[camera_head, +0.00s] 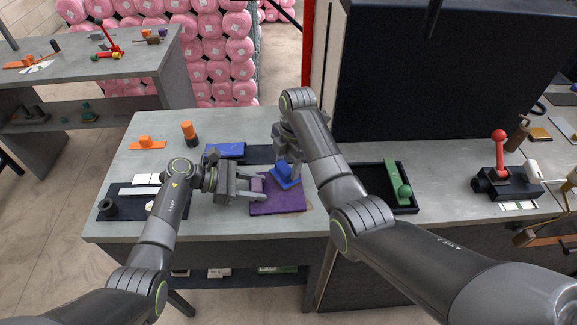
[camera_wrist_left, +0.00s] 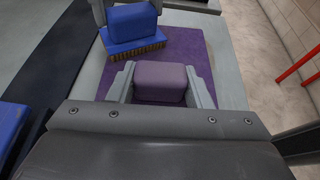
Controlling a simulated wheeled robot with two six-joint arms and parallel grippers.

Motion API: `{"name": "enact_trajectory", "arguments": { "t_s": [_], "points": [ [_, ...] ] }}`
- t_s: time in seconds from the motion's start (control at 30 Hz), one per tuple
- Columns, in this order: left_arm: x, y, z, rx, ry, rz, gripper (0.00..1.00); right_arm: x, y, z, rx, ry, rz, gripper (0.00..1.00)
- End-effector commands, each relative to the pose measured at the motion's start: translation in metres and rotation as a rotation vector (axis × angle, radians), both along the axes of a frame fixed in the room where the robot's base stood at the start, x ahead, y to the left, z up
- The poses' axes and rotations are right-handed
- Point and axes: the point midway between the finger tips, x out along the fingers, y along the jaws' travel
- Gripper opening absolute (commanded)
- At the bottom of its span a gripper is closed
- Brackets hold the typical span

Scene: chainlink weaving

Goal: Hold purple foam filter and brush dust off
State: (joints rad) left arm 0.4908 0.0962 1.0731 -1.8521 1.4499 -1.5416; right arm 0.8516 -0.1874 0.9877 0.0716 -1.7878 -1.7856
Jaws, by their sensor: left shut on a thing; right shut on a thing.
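The purple foam filter (camera_head: 276,207) lies flat on the grey table, and it also shows in the left wrist view (camera_wrist_left: 194,60). My left gripper (camera_head: 258,190) is shut on the raised purple block (camera_wrist_left: 160,82) at the filter's near end, with one finger on each side. My right gripper (camera_head: 286,168) is shut on the blue brush (camera_head: 287,176), above the filter's far part. In the left wrist view the brush (camera_wrist_left: 131,24) has brown bristles that look down on or just over the filter; contact is unclear. I cannot make out dust clearly.
A blue tray (camera_head: 225,150) and dark mat lie behind the filter. A black tray (camera_head: 401,207) with a green tool is right of my right arm. Orange pieces (camera_head: 147,143) stand at the back left. A dark mat (camera_head: 117,212) with white items lies left.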

Motion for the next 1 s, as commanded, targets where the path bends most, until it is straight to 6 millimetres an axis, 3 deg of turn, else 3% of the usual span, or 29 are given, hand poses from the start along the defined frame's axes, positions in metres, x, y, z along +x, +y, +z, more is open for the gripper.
{"name": "enact_trajectory", "arguments": {
  "t_s": [0.43, 1.0],
  "points": [
    [-0.001, -0.001, 0.001, -0.003, -0.002, -0.007, 0.22, 0.005, -0.001, 0.002, 0.000, -0.006, -0.002, 0.30],
    [0.000, 0.000, 0.000, -0.001, -0.001, -0.003, 0.22, 0.004, 0.000, 0.060, 0.000, -0.004, -0.001, 0.30]
  ]
}}
